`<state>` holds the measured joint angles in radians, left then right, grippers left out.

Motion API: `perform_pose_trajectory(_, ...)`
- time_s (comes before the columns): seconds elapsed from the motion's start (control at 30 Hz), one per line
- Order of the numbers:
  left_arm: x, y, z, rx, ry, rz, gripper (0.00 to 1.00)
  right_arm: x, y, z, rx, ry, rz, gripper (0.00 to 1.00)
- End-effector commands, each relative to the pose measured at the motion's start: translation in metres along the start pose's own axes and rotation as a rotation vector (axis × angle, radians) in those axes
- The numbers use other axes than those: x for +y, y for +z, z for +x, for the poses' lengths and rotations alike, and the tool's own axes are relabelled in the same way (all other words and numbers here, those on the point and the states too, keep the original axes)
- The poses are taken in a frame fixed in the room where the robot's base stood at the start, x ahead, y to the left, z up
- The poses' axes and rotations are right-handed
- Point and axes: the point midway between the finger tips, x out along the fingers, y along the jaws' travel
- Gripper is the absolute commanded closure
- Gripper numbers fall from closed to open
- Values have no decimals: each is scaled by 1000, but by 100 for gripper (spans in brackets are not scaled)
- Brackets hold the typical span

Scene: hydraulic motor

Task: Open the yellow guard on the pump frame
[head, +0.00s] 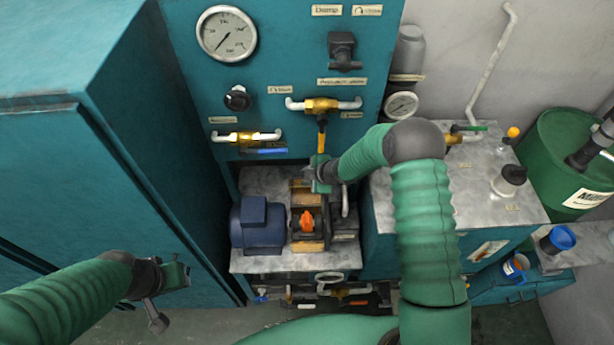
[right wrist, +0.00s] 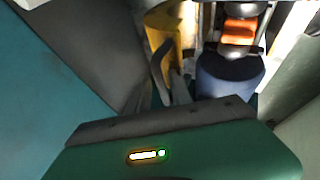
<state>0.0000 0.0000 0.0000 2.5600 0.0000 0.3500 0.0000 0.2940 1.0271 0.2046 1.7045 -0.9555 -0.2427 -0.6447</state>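The yellow guard (head: 308,246) looks brownish yellow in the head view, on the pump frame between the blue motor (head: 262,225) and dark pump parts. An orange coupling (head: 307,221) shows inside it. My right gripper (head: 323,178) is just above and behind the guard's right side; contact is unclear. In the right wrist view a yellow curved part (right wrist: 167,40), likely the guard, lies beyond my gripper body, with the orange coupling (right wrist: 238,32) right of it.
A teal panel (head: 280,60) with gauge, yellow valves and a yellow lever stands behind the frame. A teal cabinet (head: 60,150) rises at left. A metal-topped bench (head: 465,180) and green drum (head: 565,165) stand at right. Pipes and valves (head: 330,290) run below the frame.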

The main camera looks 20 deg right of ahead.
Motion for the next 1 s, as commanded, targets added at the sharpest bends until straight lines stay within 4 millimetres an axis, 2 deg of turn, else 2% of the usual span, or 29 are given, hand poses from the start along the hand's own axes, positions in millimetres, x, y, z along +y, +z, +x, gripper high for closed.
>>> perform_pose_trajectory(0.13, 0, 0, 1, 0, 0, 0, 64, -3, 1, -6, -3, -7, 1, 68)
perform_pose_trajectory(0.23, 0, 0, 1, 0, 0, 0, 64, -2, 2, -24, -3, -4, 1, 68)
perform_pose_trajectory(0.5, 0, -2, -9, 0, 0, 0, 64, 1, 1, -107, -2, 1, 2, 68)
perform_pose_trajectory(0.7, 0, -5, -21, 0, 0, 0, 64, 2, 0, -154, -2, 1, 1, 68)
perform_pose_trajectory(0.83, 0, -6, -24, 0, 0, 0, 64, 1, 0, -166, 0, 1, 1, 68)
perform_pose_trajectory(1.0, 0, -6, -24, 0, 0, 0, 64, -1, 0, -168, 1, -1, 0, 68)
